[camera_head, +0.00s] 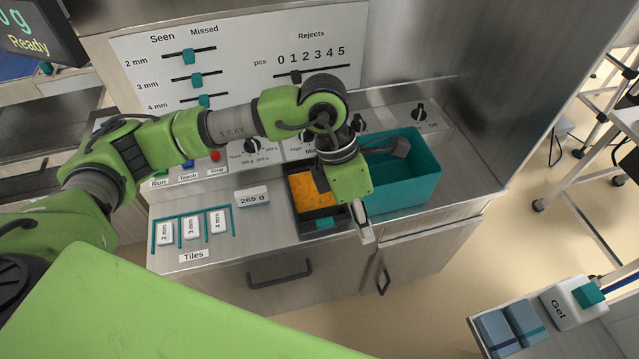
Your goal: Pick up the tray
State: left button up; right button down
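A dark tray (329,213) with orange contents (313,190) stands on the steel counter, with a teal piece at its front edge. My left gripper (362,222) points down at the tray's right side, between it and a teal bin. A pale fingertip shows near the counter's front edge. The gripper and wrist hide part of the tray's right side; I cannot tell whether they touch it or how far apart the fingers are. My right gripper is not in view.
The teal bin (415,187) stands close right of the tray, with a grey object (398,147) over or in it. A panel with sliders (230,65) rises behind. A side table (535,330) holds a Gel container (572,303).

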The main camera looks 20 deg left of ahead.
pick_arm(q)
jog(key=w+a+t+y, duration=0.1)
jog(key=w+a+y, duration=0.35)
jog(key=a, duration=0.55)
jog(key=p, duration=0.1)
send_over(325, 221)
jog(key=f, duration=0.7)
jog(key=shift+s+a+f, duration=0.35)
jog(key=shift+a+f, duration=0.05)
jog(key=shift+d+f+p, duration=0.1)
jog(key=shift+f+p, duration=0.3)
jog(key=shift+f, duration=0.05)
jog(key=f, duration=0.1)
jog(key=f+p, duration=0.1)
jog(key=f, duration=0.2)
jog(key=shift+w+d+f, duration=0.25)
jog(key=shift+w+f, duration=0.05)
jog(key=shift+f, duration=0.1)
grip_shut()
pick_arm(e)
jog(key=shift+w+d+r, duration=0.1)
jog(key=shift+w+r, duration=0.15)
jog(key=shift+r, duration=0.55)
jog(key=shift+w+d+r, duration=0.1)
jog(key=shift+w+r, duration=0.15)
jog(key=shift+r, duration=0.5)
